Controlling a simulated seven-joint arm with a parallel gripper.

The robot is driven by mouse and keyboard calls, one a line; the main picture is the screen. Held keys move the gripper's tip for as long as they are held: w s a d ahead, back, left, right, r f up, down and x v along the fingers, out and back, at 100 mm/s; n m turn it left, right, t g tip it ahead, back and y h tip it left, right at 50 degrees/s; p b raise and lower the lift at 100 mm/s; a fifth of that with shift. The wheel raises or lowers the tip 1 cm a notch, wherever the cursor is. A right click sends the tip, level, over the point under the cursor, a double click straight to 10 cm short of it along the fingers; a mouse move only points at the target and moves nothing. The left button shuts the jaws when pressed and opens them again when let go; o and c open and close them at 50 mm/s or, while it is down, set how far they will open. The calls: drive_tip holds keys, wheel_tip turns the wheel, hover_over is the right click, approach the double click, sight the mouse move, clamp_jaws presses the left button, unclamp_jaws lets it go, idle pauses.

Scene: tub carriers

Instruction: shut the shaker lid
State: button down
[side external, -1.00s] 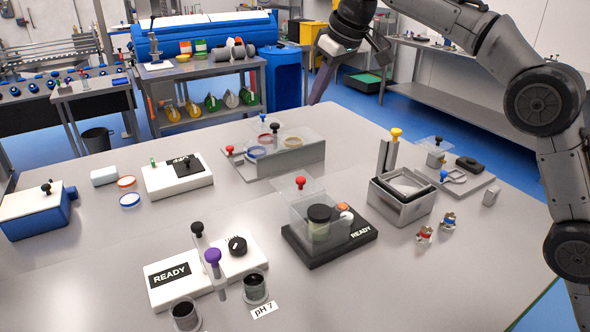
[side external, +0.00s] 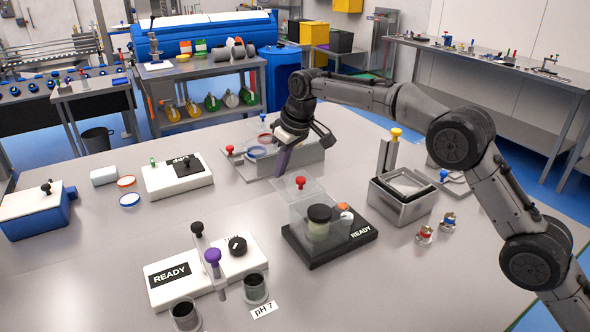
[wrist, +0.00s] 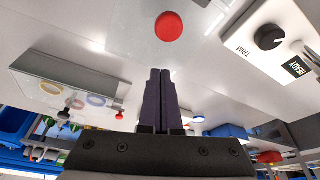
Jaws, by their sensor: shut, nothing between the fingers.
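The shaker has a black base (side external: 335,240) marked READY and a clear box (side external: 300,215). A black-capped jar (side external: 319,222) stands inside the box. Its clear lid (side external: 286,194) with a red knob (side external: 301,182) stands raised at the far side of the box, open. The red knob also shows in the wrist view (wrist: 168,26), on the clear panel just beyond my fingertips. My gripper (side external: 281,172) is shut and empty, pointing down just behind and left of the red knob. In the wrist view its dark purple fingers (wrist: 160,73) are together, apart from the knob.
A clear-walled grey fixture (side external: 300,157) with coloured rings is close behind my gripper. Metal bins (side external: 400,205) stand right of the shaker. A white READY unit (side external: 215,268) with a knob and posts is at front left. The table between these is clear.

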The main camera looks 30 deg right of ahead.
sight(290, 183)
drive_tip(key=shift+s+d+r, duration=0.2)
drive_tip(key=shift+s+r, duration=0.15)
drive_tip(key=shift+s, duration=0.15)
drive_tip(key=shift+s+d, duration=0.3)
drive_tip(key=shift+s, duration=0.4)
drive_tip(key=shift+s+d, duration=0.25)
drive_tip(key=shift+s, duration=0.45)
drive_tip(key=s, duration=1)
drive_tip(key=shift+s, duration=0.45)
drive_tip(key=shift+f, duration=0.1)
